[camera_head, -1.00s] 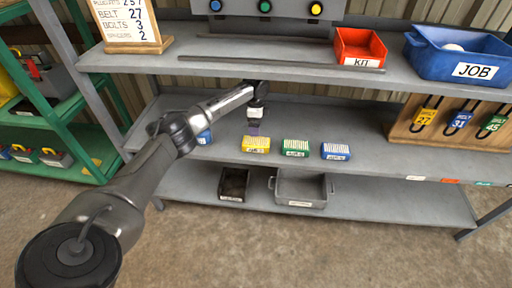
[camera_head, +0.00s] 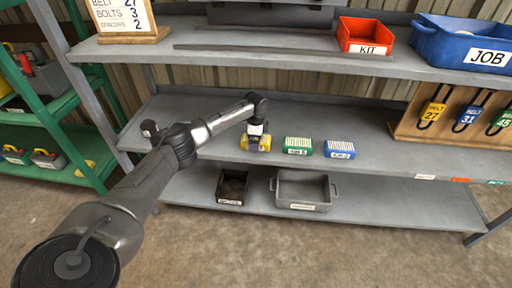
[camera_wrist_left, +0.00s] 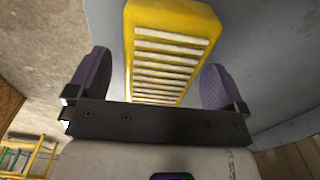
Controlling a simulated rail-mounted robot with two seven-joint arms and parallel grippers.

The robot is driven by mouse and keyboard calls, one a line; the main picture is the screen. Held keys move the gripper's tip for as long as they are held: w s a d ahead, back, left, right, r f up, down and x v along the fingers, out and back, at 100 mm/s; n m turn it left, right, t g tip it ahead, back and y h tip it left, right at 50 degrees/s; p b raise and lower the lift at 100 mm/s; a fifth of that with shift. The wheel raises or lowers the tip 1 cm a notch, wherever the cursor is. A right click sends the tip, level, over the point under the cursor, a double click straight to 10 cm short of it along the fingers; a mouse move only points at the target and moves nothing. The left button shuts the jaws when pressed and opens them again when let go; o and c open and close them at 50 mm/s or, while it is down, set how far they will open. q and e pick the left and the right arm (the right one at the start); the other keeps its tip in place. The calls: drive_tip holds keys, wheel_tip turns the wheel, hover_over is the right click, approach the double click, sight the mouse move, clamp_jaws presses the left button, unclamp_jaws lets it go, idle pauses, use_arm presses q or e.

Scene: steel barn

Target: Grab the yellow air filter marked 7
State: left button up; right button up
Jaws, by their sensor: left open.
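The yellow air filter (camera_head: 246,144) sits on the middle shelf, partly hidden behind my left gripper (camera_head: 257,146) in the head view. Its number cannot be read. In the left wrist view the yellow filter (camera_wrist_left: 172,50) shows its white pleats and lies between the two purple finger pads. My left gripper is open, with one finger on each side of the filter and visible gaps beside it. A green filter (camera_head: 297,145) and a blue filter (camera_head: 339,149) stand to the right on the same shelf. My right gripper is not in view.
The upper shelf above holds a red KIT bin (camera_head: 362,37) and a blue JOB bin (camera_head: 465,45). A belt rack (camera_head: 455,118) stands at the right. Below are a black tray (camera_head: 232,187) and a grey tray (camera_head: 302,189). The shelf behind the filters is clear.

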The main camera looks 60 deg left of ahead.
use_arm(q)
drive_tip(key=shift+f, duration=0.6)
drive_tip(key=shift+c, duration=0.2)
drive_tip(key=shift+r, duration=0.1)
drive_tip(key=c, duration=1)
